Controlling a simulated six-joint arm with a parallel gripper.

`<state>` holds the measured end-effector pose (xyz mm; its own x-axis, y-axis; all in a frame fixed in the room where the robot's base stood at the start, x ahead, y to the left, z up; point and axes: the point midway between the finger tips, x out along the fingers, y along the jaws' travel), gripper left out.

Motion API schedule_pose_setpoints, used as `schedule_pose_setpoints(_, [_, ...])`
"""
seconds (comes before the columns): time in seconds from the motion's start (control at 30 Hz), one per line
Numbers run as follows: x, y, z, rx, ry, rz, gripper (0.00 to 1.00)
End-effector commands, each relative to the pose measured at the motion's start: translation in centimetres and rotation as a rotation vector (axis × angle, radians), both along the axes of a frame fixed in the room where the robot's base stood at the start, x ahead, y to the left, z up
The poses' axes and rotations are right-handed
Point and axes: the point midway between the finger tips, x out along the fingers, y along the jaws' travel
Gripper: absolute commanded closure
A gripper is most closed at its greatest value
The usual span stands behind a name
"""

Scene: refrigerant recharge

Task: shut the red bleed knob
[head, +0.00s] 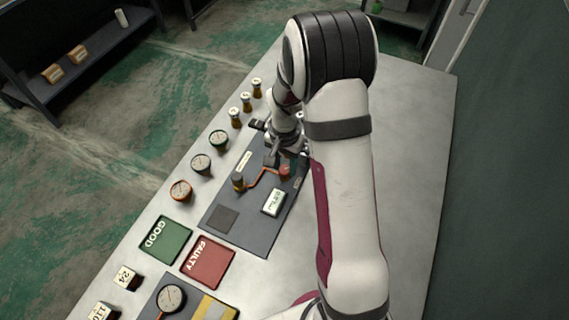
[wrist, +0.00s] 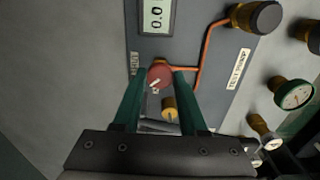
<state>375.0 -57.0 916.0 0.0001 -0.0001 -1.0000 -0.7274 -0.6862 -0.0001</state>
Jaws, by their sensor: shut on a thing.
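The red bleed knob (wrist: 160,76) sits on the dark grey panel (wrist: 200,20) with a white pointer mark on its face. My gripper (wrist: 163,74) has its two green fingers on either side of the knob, shut on it. In the head view the red knob (head: 284,170) shows at the panel's right side, just below my gripper (head: 283,160). An orange pipe (wrist: 203,45) runs from the knob to a black-and-brass knob (wrist: 256,16). A yellow fitting (wrist: 170,104) lies between my fingers, nearer the palm.
A display (wrist: 156,15) reading 0.0 is on the panel beside the red knob. Gauges (head: 181,190) and brass fittings (head: 246,102) stand along the table's left side. A green GOOD mat (head: 166,240) and a red FAULTY mat (head: 208,262) lie toward the front.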

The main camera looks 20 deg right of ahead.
Motion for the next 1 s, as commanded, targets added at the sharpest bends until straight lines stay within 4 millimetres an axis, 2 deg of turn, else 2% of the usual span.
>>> schedule_pose_setpoints(0.6, [-0.04, 0.09, 0.04, 0.001, 0.002, -0.545, 1.0])
schedule_pose_setpoints(1.0, [-0.03, 0.09, 0.04, 0.001, 0.002, -0.736, 1.0])
